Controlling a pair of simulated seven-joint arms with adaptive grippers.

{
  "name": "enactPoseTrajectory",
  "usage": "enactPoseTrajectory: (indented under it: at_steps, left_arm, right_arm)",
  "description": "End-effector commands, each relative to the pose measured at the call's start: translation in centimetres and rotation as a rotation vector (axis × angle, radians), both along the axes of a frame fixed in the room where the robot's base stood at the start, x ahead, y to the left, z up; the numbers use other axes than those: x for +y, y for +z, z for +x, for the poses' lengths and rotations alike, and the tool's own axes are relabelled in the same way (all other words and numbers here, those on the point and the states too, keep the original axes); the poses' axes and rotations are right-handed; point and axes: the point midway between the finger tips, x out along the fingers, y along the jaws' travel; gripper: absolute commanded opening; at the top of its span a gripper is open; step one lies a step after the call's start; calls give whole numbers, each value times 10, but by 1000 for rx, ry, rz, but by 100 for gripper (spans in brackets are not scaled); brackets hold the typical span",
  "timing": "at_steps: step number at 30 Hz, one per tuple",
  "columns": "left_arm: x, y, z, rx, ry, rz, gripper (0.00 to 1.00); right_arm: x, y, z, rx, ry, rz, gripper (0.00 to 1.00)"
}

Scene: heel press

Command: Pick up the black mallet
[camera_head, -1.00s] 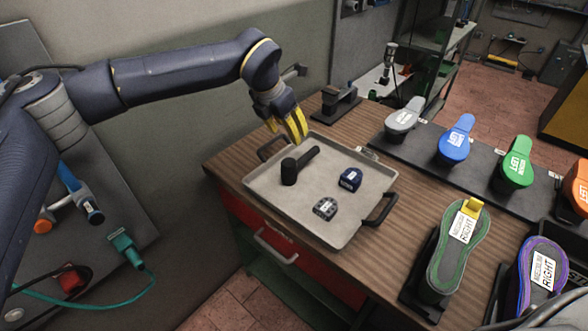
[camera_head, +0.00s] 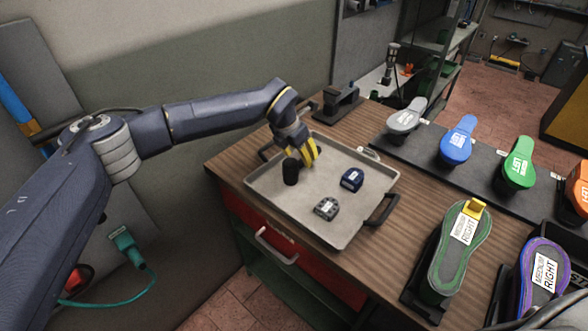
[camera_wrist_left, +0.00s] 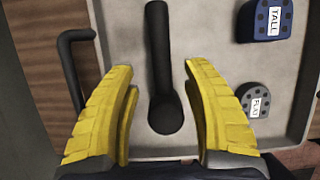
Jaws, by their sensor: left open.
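The black mallet (camera_head: 290,172) lies in the grey tray (camera_head: 340,236). In the head view my left gripper covers most of its handle, and the head shows at the near left. In the left wrist view the mallet (camera_wrist_left: 158,60) runs upright in the picture, its round knob end between my yellow fingers. My left gripper (camera_head: 311,155) is open, with one finger on each side of the mallet and a gap on both sides (camera_wrist_left: 160,85). My right gripper is not in view.
A dark blue block (camera_head: 352,179) marked TALL and a grey block (camera_head: 326,208) marked FLAT sit in the tray, right of the mallet. The tray has a dark handle (camera_head: 382,210). Shoe forms and a green sole (camera_head: 455,255) stand to the right.

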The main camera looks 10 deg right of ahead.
Motion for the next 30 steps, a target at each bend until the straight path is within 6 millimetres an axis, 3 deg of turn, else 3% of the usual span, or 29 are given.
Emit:
enactPoseTrajectory:
  at_steps: [9,21,30]
  left_arm:
    - [-15,-34,6,1,1,-1,49]
    - [-16,-40,9,-2,-1,0,50]
    - [-16,-39,9,-2,-1,0,15]
  right_arm:
    - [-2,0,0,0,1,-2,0]
    - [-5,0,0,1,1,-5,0]
    - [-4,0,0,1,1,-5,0]
